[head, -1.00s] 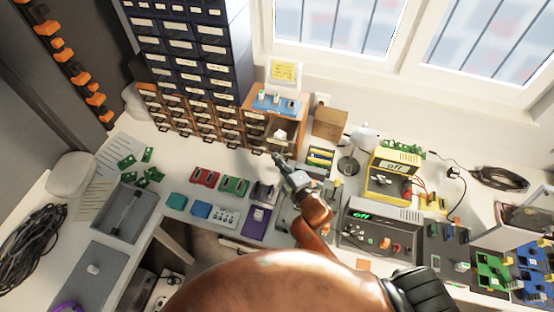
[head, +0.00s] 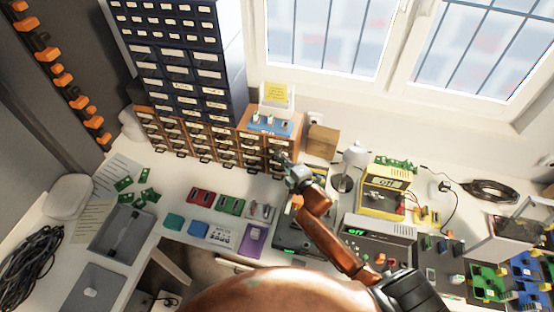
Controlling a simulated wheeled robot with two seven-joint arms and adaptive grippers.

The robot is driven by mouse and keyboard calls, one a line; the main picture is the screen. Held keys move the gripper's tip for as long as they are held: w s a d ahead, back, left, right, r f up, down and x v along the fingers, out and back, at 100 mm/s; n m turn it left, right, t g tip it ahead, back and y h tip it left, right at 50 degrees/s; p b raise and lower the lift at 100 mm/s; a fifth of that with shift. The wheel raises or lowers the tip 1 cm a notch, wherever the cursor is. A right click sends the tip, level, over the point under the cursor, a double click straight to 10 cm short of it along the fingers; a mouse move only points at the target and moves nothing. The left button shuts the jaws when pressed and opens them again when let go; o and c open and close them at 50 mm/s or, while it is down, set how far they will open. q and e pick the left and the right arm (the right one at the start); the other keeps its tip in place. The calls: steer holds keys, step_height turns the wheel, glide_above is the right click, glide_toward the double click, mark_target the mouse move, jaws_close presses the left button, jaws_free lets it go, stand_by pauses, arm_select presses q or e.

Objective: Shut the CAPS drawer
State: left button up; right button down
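The small wooden drawer cabinet (head: 215,142) stands on the bench under the dark drawer tower, with rows of small labelled drawers. Its right-hand column (head: 278,146) now looks flush, with no drawer plainly standing out. The labels are too small to read, so I cannot tell which one says CAPS. My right gripper (head: 284,160) is at the front of that right-hand column, its tip touching or very close to the drawer fronts and hiding part of the lower ones. Its fingers are too small to judge open or shut. My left gripper is not in view.
A blue tray (head: 262,127) with small items and a yellow note sits on the cabinet. A cardboard box (head: 321,142), a white lamp (head: 356,156) and yellow instruments (head: 385,185) stand to the right. Red and green cases (head: 231,205) lie in front on the bench.

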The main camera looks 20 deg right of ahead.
steer(key=shift+w+d+r, duration=0.15)
steer(key=shift+d, duration=0.1)
steer(key=shift+s+a+p, duration=0.4)
steer(key=shift+a+p, duration=0.05)
steer(key=shift+a, duration=0.05)
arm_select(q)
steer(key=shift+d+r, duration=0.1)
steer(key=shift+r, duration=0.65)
arm_select(e)
steer(key=s+r, duration=0.1)
steer(key=s, duration=1.1)
steer(key=shift+s+a+r, duration=0.15)
steer(key=shift+a+r, duration=0.2)
steer(key=shift+r, duration=0.05)
